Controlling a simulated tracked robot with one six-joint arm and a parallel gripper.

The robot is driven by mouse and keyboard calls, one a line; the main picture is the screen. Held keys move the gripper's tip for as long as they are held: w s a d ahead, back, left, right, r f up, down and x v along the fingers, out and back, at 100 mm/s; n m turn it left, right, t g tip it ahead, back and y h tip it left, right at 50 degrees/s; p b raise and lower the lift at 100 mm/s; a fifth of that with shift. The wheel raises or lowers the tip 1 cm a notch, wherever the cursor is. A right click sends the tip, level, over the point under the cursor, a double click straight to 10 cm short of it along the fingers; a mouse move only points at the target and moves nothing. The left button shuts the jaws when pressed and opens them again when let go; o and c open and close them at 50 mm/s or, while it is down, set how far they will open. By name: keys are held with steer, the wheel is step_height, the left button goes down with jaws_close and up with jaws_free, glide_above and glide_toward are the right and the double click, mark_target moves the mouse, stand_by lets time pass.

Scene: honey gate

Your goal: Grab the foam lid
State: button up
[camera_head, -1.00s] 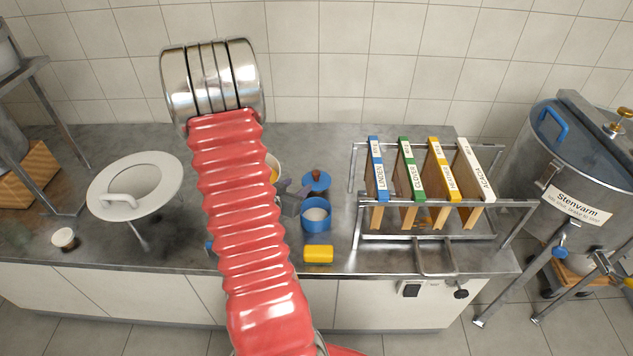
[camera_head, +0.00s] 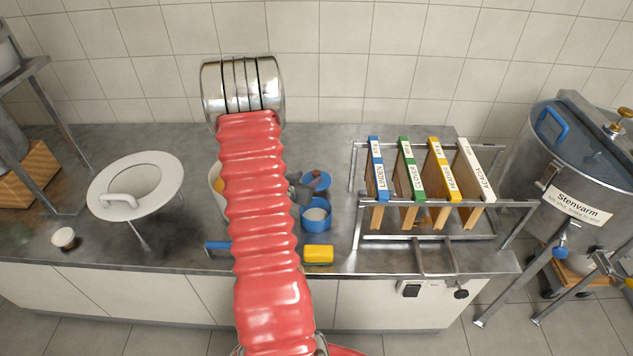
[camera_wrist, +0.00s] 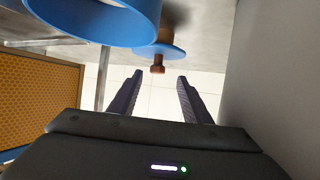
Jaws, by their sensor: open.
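A round blue lid with a brown knob (camera_head: 322,179) lies on the counter just behind a blue cup (camera_head: 316,225) with white contents. No label shows, but it looks like the foam lid. In the wrist view the lid (camera_wrist: 172,50) shows ahead, with its knob lined up between my fingertips and seemingly just beyond them. My gripper (camera_wrist: 160,76) is open, with nothing between its two dark fingers. In the head view my red-sleeved arm hides most of the gripper; a grey part shows left of the lid and cup.
A yellow block (camera_head: 318,253) lies in front of the cup. A metal rack (camera_head: 352,172) of labelled frames stands to the right. A white round piece with a handle (camera_head: 160,171) stands at left, near a small cup (camera_head: 64,238). A pale container (camera_head: 216,180) is partly behind my arm.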

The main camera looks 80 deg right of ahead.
mark_target(316, 173)
steer(key=shift+s+r+x, duration=0.1)
steer(key=shift+s+x, duration=0.05)
steer(key=shift+x, duration=1.15)
steer(key=shift+s+r+x, duration=0.15)
steer(key=shift+x, duration=1.15)
steer(key=shift+c, duration=0.2)
jaws_close()
